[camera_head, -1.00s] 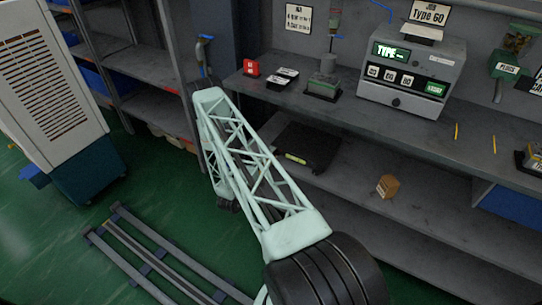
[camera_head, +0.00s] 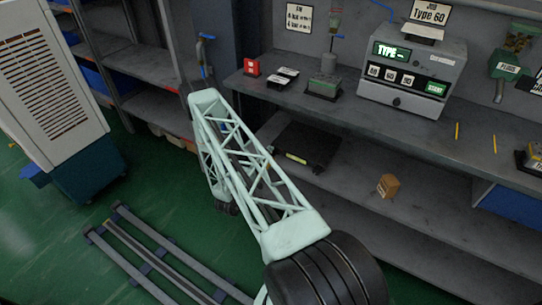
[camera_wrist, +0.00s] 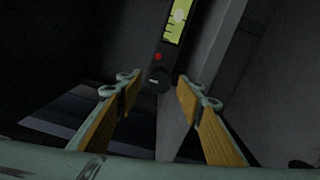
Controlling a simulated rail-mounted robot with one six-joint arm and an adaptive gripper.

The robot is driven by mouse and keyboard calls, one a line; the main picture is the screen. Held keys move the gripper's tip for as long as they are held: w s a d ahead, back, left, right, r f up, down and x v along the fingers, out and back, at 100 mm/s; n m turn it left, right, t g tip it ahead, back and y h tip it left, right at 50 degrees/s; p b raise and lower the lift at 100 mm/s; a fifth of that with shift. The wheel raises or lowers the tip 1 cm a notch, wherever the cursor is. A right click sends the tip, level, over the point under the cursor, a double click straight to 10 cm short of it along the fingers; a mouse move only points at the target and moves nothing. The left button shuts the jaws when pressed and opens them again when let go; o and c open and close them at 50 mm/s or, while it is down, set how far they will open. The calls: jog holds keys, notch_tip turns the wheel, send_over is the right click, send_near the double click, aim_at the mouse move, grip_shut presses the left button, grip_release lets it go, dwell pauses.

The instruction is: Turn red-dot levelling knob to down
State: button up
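In the wrist view, a round dark levelling knob (camera_wrist: 158,79) sits at the end of a black strip, with a red dot (camera_wrist: 158,56) just above it. A yellow-green level vial (camera_wrist: 177,20) with a pale bubble lies beyond the dot. My gripper (camera_wrist: 159,90) is open, its two yellow-padded fingers either side of the knob, with no clear contact. In the head view, a black flat device (camera_head: 309,142) with a yellow-green strip (camera_head: 297,158) on its front edge rests on the lower shelf. My arm hides part of it, and the gripper is not distinguishable there.
The bench top (camera_head: 425,128) above holds a grey console (camera_head: 412,75), a green-based device (camera_head: 323,88) and a red block (camera_head: 251,67). A small brown box (camera_head: 387,186) stands on the lower shelf to the right. A grey cabinet (camera_head: 50,80) stands at left.

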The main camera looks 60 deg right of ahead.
jog(key=a, duration=0.6)
jog(key=shift+s, duration=0.2)
jog(key=shift+a, duration=0.1)
dwell(0.8)
